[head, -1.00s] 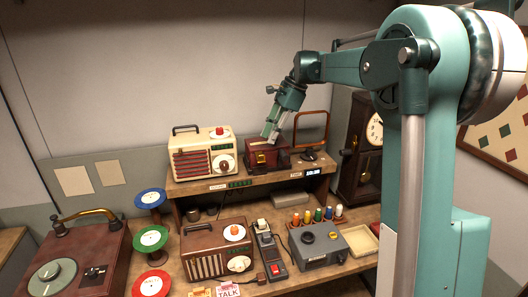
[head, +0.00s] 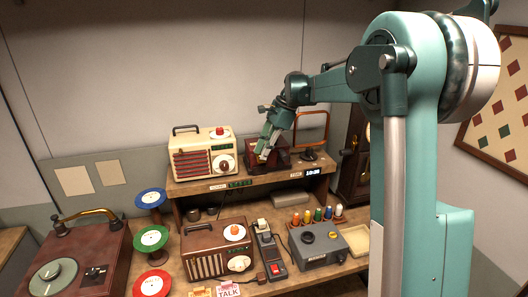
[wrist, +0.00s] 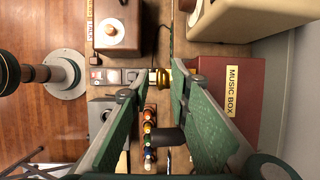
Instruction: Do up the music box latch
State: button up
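The dark red music box (head: 283,157) stands on the raised shelf, right of the cream radio. In the wrist view its red face with the "MUSIC BOX" label (wrist: 232,92) is on the right. A brass fitting (wrist: 163,78), apparently the latch, shows beyond my fingertips. My gripper (head: 264,148) is at the front left of the box and covers part of it in the head view. In the wrist view my gripper (wrist: 160,88) is open, with a clear gap between its green-padded fingers and nothing held. I cannot tell whether the fingers touch the brass fitting or how the latch sits.
The cream radio (head: 192,158) stands close on the left. A frame on a dark round base (head: 312,130) stands close on the right. The space above the shelf is clear.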

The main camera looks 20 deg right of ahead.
grip_shut()
jog(key=shift+s+f, duration=0.1)
jog(key=shift+f, duration=0.05)
jog(key=shift+s+f+n+t+b, duration=0.25)
jog(key=shift+f+t+b, duration=0.3)
jog(key=shift+t+b, duration=0.25)
jog(key=shift+s+f+n+t+b, duration=0.2)
jog(key=shift+f+t+b, duration=0.4)
jog(key=shift+t, duration=0.3)
notch_tip(320, 180, down, 6)
jog(key=w+n+t+y+b, duration=0.1)
jog(key=n+t+b, duration=0.1)
jog(key=t+b, duration=0.8)
jog(key=shift+w+n+y+b, duration=0.2)
jog(key=shift+n+y+b, duration=0.2)
jog(key=shift+b, duration=0.3)
jog(key=shift+w+r+t, duration=0.1)
jog(key=shift+t, duration=0.2)
